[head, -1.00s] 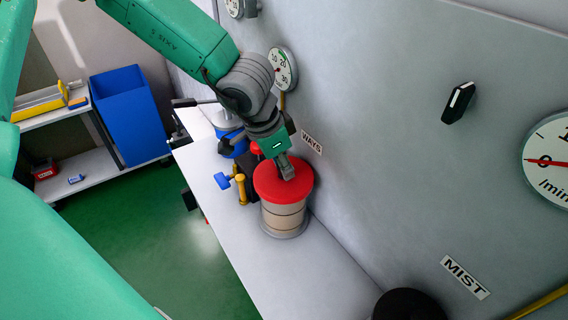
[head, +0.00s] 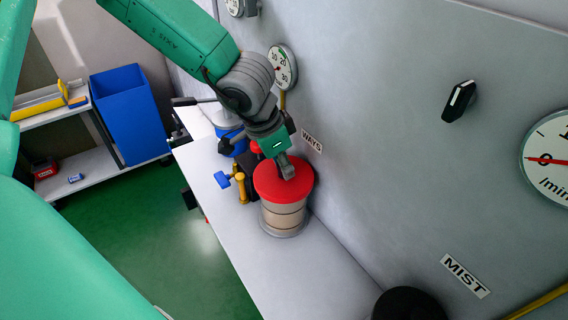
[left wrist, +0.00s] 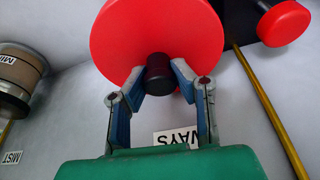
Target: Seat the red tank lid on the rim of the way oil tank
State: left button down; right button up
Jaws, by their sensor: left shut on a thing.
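The red tank lid (head: 266,187) is over the top of the way oil tank (head: 284,217), a tan cylinder with dark bands beside the WAYS label (head: 312,141). The lid looks about level and covers the tank's rim; I cannot tell whether it touches all round. My left gripper (head: 287,174) comes down from above and is shut on the lid's knob. My right gripper is not in view.
The tank stands on a narrow grey shelf (head: 250,262) against the grey wall. Close behind it are a blue-handled valve (head: 222,181) and yellow fittings (head: 240,187). A black round thing (head: 408,304) is at the bottom. A blue bin (head: 128,112) stands far left.

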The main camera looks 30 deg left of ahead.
pick_arm(q)
jog(key=shift+f, duration=0.85)
jog(key=c, duration=1.3)
grip_release()
jog(key=v, duration=1.1)
jog(key=shift+a+r, duration=0.25)
jog(key=shift+r, duration=0.15)
jog(key=shift+s, duration=0.1)
